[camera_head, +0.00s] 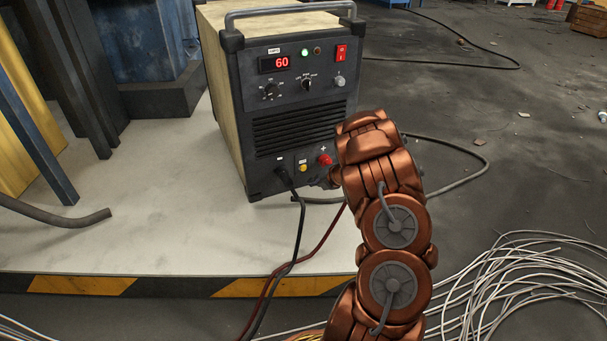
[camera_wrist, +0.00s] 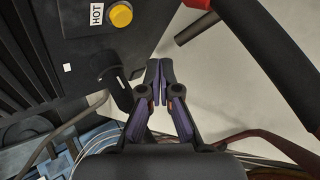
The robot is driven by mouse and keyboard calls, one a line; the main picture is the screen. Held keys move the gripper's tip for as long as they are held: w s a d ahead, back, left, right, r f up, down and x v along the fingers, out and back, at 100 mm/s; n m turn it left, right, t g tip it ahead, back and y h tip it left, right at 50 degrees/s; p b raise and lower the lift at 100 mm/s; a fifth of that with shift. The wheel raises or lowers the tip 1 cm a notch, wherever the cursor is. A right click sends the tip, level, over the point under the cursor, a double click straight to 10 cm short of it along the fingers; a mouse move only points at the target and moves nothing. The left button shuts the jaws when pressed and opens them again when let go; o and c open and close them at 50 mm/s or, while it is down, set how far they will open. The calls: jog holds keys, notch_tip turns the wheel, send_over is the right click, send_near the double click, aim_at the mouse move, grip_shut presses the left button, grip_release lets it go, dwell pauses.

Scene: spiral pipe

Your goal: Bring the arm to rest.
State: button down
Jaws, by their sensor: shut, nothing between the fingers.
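My copper-coloured arm reaches up the right of the head view, in front of the welding machine's (camera_head: 295,130) lower right corner. My gripper shows in the wrist view (camera_wrist: 160,75); its dark fingers are together with nothing between them. In the head view the arm mostly hides it. The gripper is close to the machine's front panel. In the wrist view a yellow button (camera_wrist: 121,14) beside a "HOT" label is ahead and left of the fingertips. A red part (camera_wrist: 198,4) shows at the top. I cannot tell whether the fingers touch anything.
The machine stands on a pale platform (camera_head: 150,240) with a black-and-yellow edge. Its display (camera_head: 282,62) reads 60 and a green light is lit. A black cable (camera_head: 298,225) hangs from its front. Loose pale wires (camera_head: 520,285) lie at lower right.

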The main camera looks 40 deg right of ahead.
jog(key=shift+s+a, duration=0.15)
jog(key=shift+s, duration=0.15)
dwell(0.4)
